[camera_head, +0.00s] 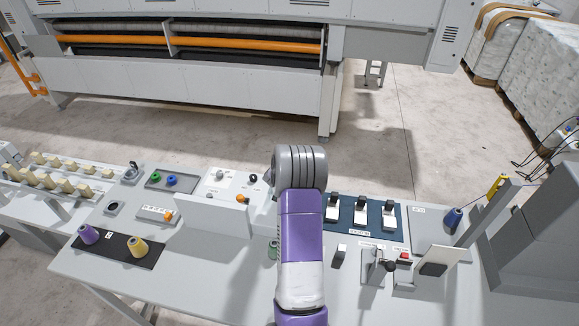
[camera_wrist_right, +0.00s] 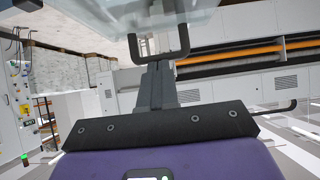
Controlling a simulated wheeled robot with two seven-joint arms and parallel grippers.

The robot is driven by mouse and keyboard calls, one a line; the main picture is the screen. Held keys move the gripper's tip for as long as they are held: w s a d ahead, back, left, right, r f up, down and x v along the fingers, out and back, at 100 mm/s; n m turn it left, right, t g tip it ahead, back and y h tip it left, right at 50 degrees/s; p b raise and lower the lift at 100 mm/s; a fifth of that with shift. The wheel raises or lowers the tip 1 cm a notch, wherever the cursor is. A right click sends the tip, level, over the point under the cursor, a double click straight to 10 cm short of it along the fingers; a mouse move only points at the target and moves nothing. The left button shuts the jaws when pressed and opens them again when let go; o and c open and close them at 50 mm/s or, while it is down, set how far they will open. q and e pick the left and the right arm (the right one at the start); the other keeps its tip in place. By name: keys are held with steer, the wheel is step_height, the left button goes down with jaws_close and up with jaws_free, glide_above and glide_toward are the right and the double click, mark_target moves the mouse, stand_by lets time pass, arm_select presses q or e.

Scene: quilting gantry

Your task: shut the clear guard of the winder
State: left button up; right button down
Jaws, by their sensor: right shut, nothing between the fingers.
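The clear guard (camera_wrist_right: 112,14) shows as a see-through panel across the top of the right wrist view. A dark U-shaped handle (camera_wrist_right: 185,42) hangs from its lower edge. My right gripper (camera_wrist_right: 158,72) is shut and empty, with its fingertips close to the handle's crossbar; I cannot tell whether they touch. In the head view my right arm rises from the bottom centre and hides its own gripper. I cannot make out the winder or the guard there. My left gripper is in neither view.
The grey table (camera_head: 215,285) carries a dark mat with a purple cone (camera_head: 88,234) and a yellow cone (camera_head: 138,246). A dark blue panel with white switches (camera_head: 361,218) lies right of my arm. The quilting machine (camera_head: 190,80) stands behind, across open floor.

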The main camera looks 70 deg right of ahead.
steer(key=shift+r, duration=0.15)
steer(key=shift+r+p, duration=0.3)
steer(key=shift+p, duration=0.1)
steer(key=d+r+p+v, duration=0.1)
steer(key=p+v, duration=0.2)
steer(key=v, duration=0.9)
steer(key=shift+r, duration=0.4)
steer(key=shift+a, duration=0.15)
